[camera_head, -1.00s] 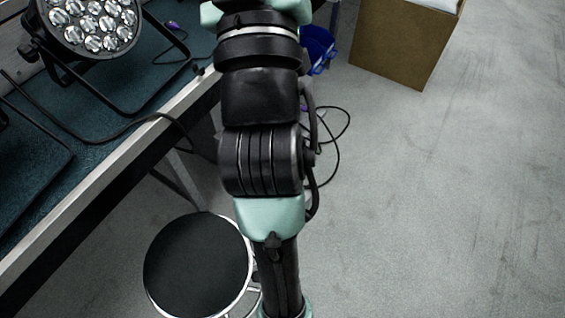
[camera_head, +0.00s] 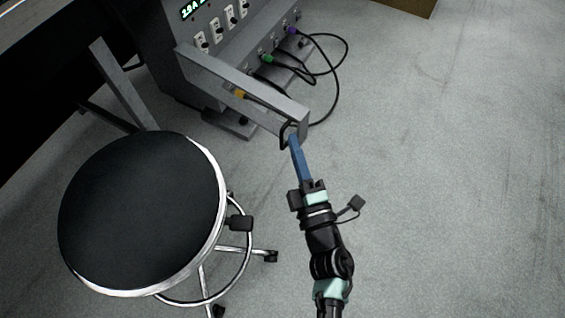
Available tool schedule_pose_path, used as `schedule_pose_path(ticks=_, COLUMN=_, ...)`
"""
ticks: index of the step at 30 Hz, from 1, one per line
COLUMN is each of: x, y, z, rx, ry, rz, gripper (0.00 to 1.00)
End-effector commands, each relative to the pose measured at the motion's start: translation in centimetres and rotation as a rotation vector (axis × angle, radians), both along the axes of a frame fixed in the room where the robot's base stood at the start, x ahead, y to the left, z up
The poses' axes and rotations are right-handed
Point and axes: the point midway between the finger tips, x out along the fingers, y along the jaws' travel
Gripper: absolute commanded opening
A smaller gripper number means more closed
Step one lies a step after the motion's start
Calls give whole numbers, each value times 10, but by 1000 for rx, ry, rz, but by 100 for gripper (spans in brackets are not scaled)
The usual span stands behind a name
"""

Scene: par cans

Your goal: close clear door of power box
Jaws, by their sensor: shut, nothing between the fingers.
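The grey power box (camera_head: 172,58) stands on the floor at the upper left, with a lit display and a row of white switches. Its door (camera_head: 250,84) is open and sticks out toward the lower right; its grey frame shows, and a yellow plug shows within the frame area. My gripper (camera_head: 292,139) has long blue fingers, shut and empty. Its fingertips are at the door's outer end, at the lower right corner of the frame. I cannot tell whether they touch it.
A round black stool (camera_head: 140,212) with a chrome base stands at the lower left, left of my arm. Cables with a green plug (camera_head: 267,59) and a purple plug (camera_head: 291,31) loop from the box onto the floor. Bare floor lies to the right.

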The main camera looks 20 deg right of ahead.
Motion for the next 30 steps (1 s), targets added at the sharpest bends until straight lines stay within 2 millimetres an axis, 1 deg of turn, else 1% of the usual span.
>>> schedule_pose_path(ticks=1, x=-12, y=5, z=-51, rx=-16, ry=42, rz=10, gripper=0)
schedule_pose_path(ticks=3, x=-25, y=13, z=-87, rx=-37, ry=84, rz=29, gripper=0)
schedule_pose_path(ticks=6, x=-40, y=22, z=-122, rx=-58, ry=126, rz=53, gripper=0)
schedule_pose_path(ticks=9, x=-48, y=28, z=-141, rx=-68, ry=150, rz=69, gripper=0)
schedule_pose_path(ticks=11, x=-50, y=30, z=-146, rx=-72, ry=156, rz=74, gripper=0)
schedule_pose_path(ticks=13, x=-46, y=31, z=-148, rx=-74, ry=158, rz=77, gripper=0)
schedule_pose_path(ticks=16, x=-34, y=30, z=-148, rx=-76, ry=157, rz=78, gripper=0)
schedule_pose_path(ticks=20, x=-8, y=28, z=-149, rx=-76, ry=155, rz=78, gripper=0)
schedule_pose_path(ticks=24, x=23, y=26, z=-149, rx=-76, ry=154, rz=76, gripper=0)
schedule_pose_path(ticks=28, x=50, y=24, z=-149, rx=-76, ry=155, rz=77, gripper=0)
schedule_pose_path(ticks=29, x=54, y=22, z=-149, rx=-75, ry=155, rz=75, gripper=0)
schedule_pose_path(ticks=30, x=58, y=15, z=-148, rx=-76, ry=156, rz=73, gripper=0)
